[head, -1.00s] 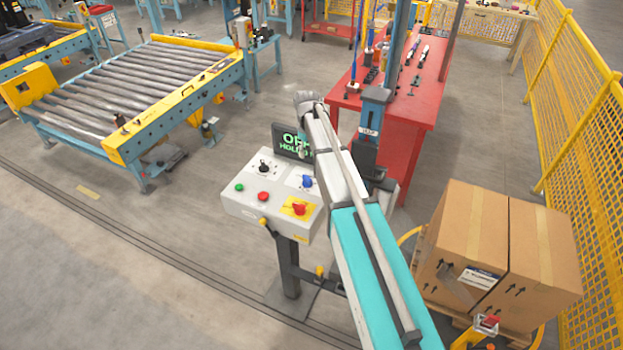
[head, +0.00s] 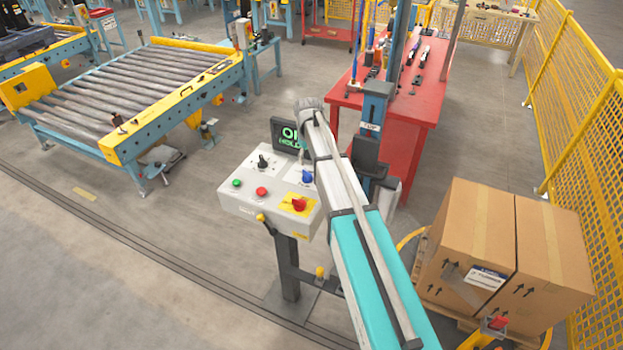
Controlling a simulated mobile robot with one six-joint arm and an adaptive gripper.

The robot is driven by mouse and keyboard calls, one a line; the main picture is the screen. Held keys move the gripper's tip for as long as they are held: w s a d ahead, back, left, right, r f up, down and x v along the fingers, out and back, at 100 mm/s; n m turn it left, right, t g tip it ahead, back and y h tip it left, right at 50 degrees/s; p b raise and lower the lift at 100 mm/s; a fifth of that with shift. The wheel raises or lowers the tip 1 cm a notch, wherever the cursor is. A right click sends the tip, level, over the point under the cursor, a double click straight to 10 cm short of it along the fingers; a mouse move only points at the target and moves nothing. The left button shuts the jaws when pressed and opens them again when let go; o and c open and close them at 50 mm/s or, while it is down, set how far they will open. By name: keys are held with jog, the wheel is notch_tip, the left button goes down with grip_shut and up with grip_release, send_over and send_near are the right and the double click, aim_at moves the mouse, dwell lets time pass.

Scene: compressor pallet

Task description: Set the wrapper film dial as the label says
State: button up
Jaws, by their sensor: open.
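The wrapper's grey control box (head: 240,205) stands on a post at the centre. Its sloped top carries a black knob (head: 263,161), a blue knob (head: 307,177), a red knob on a yellow plate (head: 299,205), and green and red buttons. Which knob is the film dial, and its setting, is too small to read. A dark screen (head: 284,134) behind shows green text, partly covered by my arm. A white-and-blue label (head: 488,276) is on a brown carton (head: 470,235); its writing is unreadable. My arm reaches up past the box's right side; my gripper is hidden.
The cartons stand on a pallet at the right, inside a yellow rail. A yellow mesh fence (head: 590,130) runs along the right edge. A red bench (head: 425,90) with tools stands behind the mast (head: 374,110). A roller conveyor (head: 150,90) is at left. Floor left of the box is clear.

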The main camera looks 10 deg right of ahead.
aim_at(308, 174)
jog(key=shift+f+b, duration=3.6)
jog(key=shift+f, duration=0.3)
